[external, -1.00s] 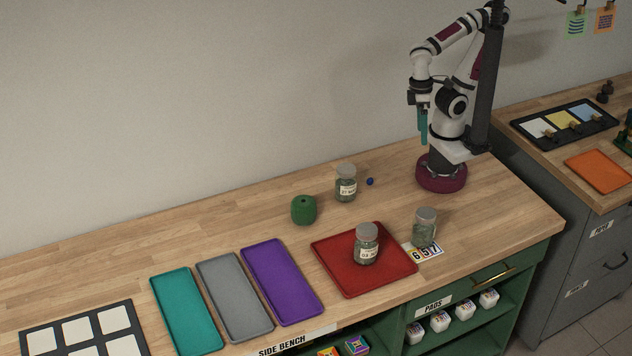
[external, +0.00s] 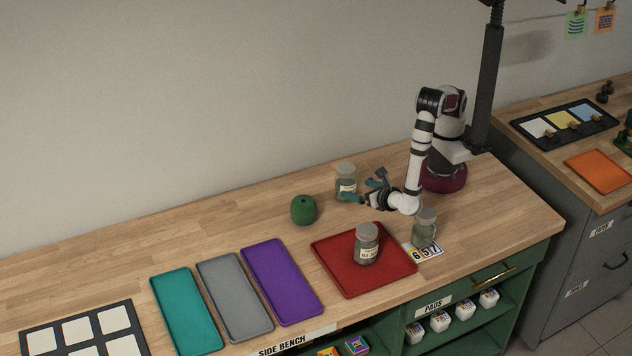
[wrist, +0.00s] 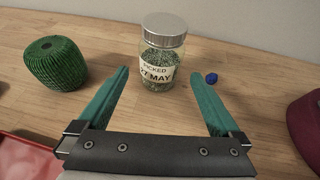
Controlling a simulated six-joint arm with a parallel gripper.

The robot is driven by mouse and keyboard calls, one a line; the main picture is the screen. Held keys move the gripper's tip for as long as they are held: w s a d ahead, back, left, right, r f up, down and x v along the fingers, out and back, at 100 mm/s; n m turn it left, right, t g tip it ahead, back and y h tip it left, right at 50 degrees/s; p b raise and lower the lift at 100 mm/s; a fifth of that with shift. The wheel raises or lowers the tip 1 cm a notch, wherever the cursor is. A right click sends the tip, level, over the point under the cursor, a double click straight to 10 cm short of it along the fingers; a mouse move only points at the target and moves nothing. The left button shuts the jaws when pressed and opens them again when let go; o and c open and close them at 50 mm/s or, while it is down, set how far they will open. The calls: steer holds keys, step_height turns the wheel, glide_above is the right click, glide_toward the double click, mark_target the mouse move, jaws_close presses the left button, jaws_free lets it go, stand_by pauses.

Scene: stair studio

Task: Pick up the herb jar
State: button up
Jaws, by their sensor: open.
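A glass herb jar with a grey lid and a label reading "PICKED 27 MAY" (wrist: 161,62) stands upright on the bench; it is the back jar (external: 346,174) in the external view. My gripper (external: 362,190) is low over the bench, just right of this jar. In the wrist view my gripper (wrist: 160,74) is open, with the jar between its teal fingertips and a gap on each side. I cannot tell how far the fingers reach around it. Similar jars stand on the red tray (external: 335,277) and beside it: one on the tray (external: 366,246), one at its right (external: 424,230).
A green ribbed object (external: 303,210) stands left of the back jar. A small blue object (wrist: 211,78) lies close to the right fingertip. Number cards (external: 423,254) lie by the right jar. Purple (external: 282,282), grey (external: 234,297) and teal (external: 187,311) trays lie left.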

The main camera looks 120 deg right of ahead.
mark_target(340, 184)
steer(key=x, duration=1)
steer(key=shift+d+f, duration=0.2)
steer(key=shift+f, duration=0.15)
steer(key=c, duration=1.5)
